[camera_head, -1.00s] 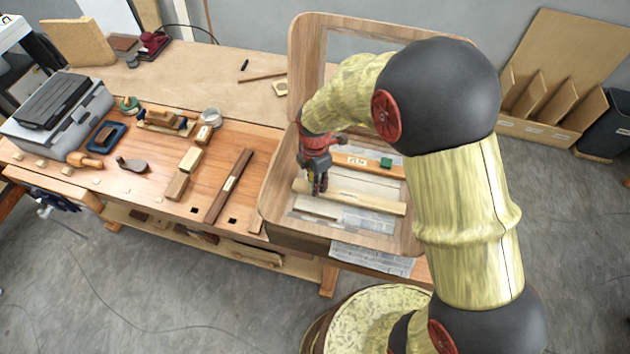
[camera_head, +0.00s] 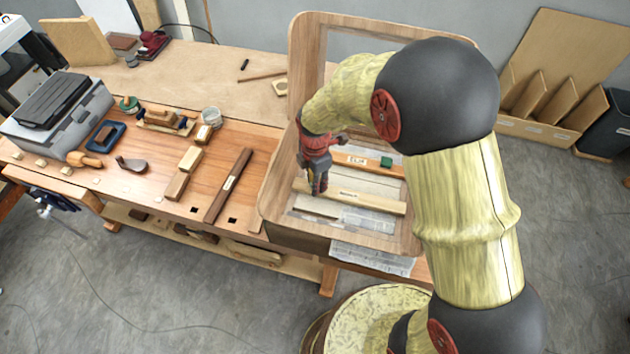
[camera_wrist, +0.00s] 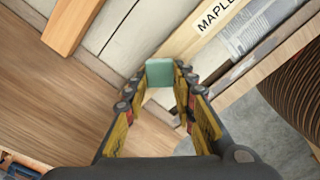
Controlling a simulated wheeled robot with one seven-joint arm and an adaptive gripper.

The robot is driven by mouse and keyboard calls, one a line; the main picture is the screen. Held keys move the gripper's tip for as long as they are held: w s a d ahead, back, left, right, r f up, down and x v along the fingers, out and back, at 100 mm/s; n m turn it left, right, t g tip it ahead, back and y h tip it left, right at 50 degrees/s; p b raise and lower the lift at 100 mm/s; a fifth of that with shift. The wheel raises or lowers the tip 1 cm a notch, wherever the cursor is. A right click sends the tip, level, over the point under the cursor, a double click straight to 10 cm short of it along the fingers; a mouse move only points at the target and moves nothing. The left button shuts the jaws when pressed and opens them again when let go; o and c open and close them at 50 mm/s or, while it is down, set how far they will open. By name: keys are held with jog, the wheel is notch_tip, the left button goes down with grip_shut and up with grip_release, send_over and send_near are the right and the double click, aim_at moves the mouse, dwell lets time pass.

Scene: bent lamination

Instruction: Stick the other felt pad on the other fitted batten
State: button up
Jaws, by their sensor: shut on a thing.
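My gripper (camera_wrist: 158,88) is shut on a green felt pad (camera_wrist: 160,72), held between its fingertips. In the head view my gripper (camera_head: 318,188) is low over the left end of the pale batten labelled MAPLE (camera_head: 375,203). The MAPLE batten (camera_wrist: 208,38) runs up and right from the pad in the wrist view. I cannot tell whether the pad touches it. The orange-brown batten (camera_head: 340,158), with a label that seems to read ELM, lies behind it. Another green felt pad (camera_head: 386,162) sits on that batten's right part.
Both battens lie inside a raised wooden frame (camera_head: 274,190) on the bench. A long dark strip (camera_head: 228,186), several wood blocks (camera_head: 190,158) and tools lie to the left. The back of the bench is mostly bare.

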jog(key=shift+f, duration=0.25)
jog(key=o, duration=0.9)
jog(key=shift+r, duration=0.1)
jog(key=shift+r+p, duration=1.95)
jog(key=shift+r, duration=1.5)
